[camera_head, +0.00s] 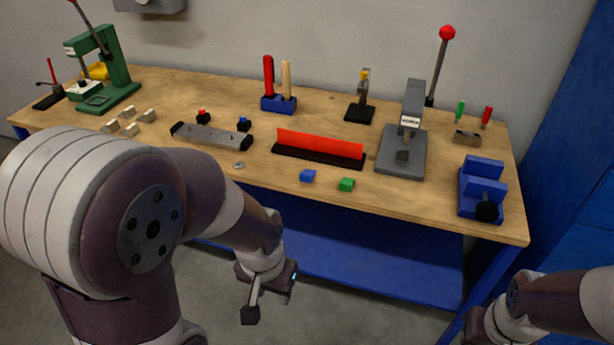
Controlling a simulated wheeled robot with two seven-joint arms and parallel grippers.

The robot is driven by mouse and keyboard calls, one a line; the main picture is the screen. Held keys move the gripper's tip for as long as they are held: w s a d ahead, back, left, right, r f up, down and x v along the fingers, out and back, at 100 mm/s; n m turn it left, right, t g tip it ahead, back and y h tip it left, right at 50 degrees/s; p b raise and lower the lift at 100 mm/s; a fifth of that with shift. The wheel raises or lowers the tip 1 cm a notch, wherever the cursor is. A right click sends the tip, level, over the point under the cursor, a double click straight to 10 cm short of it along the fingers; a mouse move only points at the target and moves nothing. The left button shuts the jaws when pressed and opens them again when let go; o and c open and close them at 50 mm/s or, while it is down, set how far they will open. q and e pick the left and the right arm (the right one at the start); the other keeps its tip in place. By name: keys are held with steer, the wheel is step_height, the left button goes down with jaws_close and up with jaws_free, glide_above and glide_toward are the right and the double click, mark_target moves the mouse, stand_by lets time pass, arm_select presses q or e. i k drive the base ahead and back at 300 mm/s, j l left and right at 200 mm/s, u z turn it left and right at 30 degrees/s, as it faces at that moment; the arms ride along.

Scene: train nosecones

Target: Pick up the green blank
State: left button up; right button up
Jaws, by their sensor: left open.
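The green blank (346,184) is a small block lying near the front edge of the wooden workbench (400,198). A similar blue block (307,175) lies just left of it, apart from it. My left gripper (268,304) is open and empty. It hangs in front of the bench, lower in the picture and left of the green blank. My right gripper (482,326) shows only in part at the bottom right, and its fingers cannot be made out.
A red bar on a black base (320,146) lies behind the blocks. A grey press (403,150) stands behind and right of the green blank, and a blue vise (482,188) at the right end. A long grey fixture (212,136) lies left. The bench front beside the green blank is clear.

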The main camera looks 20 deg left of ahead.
mark_target(347, 185)
steer(key=z, duration=0.3)
steer(key=i+j+z, duration=0.15)
steer(key=j+z, duration=0.15)
steer(key=z, duration=0.15)
steer(key=j+z, duration=0.3)
steer(key=z, duration=0.15)
steer(key=i+j+z, duration=0.1)
steer(key=j+z, duration=0.6)
steer(key=z, duration=0.2)
steer(key=k+j, duration=0.1)
steer(key=j, duration=0.3)
steer(key=k+j+z, duration=0.1)
steer(key=j, duration=0.35)
steer(key=k+j, duration=0.15)
steer(key=j, duration=0.25)
steer(key=i+z, duration=0.05)
